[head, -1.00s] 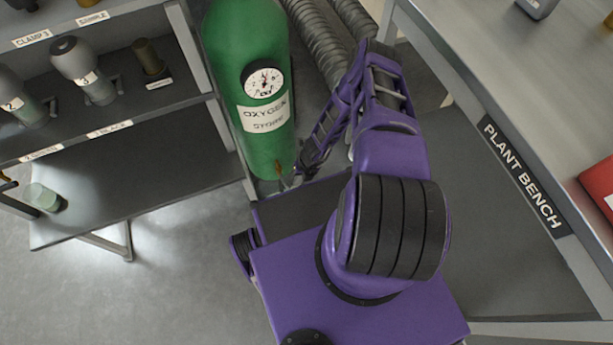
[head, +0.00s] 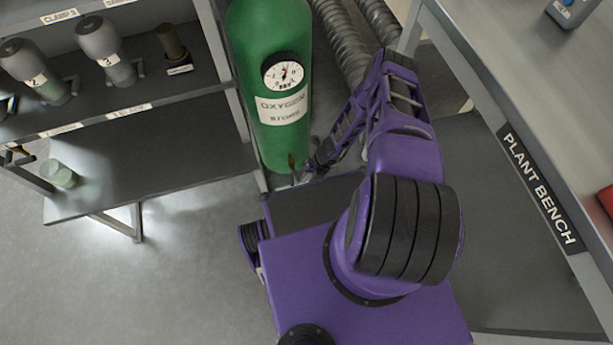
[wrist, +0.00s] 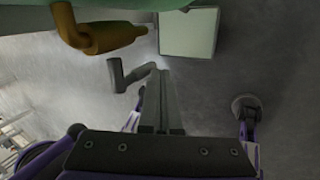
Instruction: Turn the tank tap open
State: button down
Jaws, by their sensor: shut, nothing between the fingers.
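The green oxygen tank (head: 270,125) stands upright between a shelf and a bench, with a round gauge (head: 285,72) and a label on its side. In the wrist view the brass fitting (wrist: 108,38) hangs at upper left, beneath the green tank wall (wrist: 150,4). A grey bent lever (wrist: 122,78) lies just left of my fingertips; I cannot tell whether they touch it. My gripper (wrist: 162,76) is shut and empty. In the head view its fingers (head: 297,180) are small, beside the tank's lower end.
A grey shelf (head: 150,165) with labelled clamps stands left. The plant bench (head: 538,190) stands right, close to my arm. Ribbed hoses (head: 340,45) run behind the tank. A pale panel (wrist: 188,33) shows near my fingertips in the wrist view. Floor at lower left is clear.

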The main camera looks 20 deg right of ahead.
dwell(0.3)
jog(key=s+d+f+p+v, duration=0.1)
jog(key=d+p+v, duration=0.1)
jog(key=v, duration=1)
jog(key=w+a+r+b+x, duration=0.1)
jog(key=a+x, duration=0.1)
jog(key=x, duration=0.9)
jog(key=shift+a+f+h+b, duration=0.2)
jog(key=shift+h+b, duration=0.1)
jog(key=shift+b, duration=0.1)
jog(key=shift+w+a+f, duration=0.1)
jog(key=shift+a, duration=0.45)
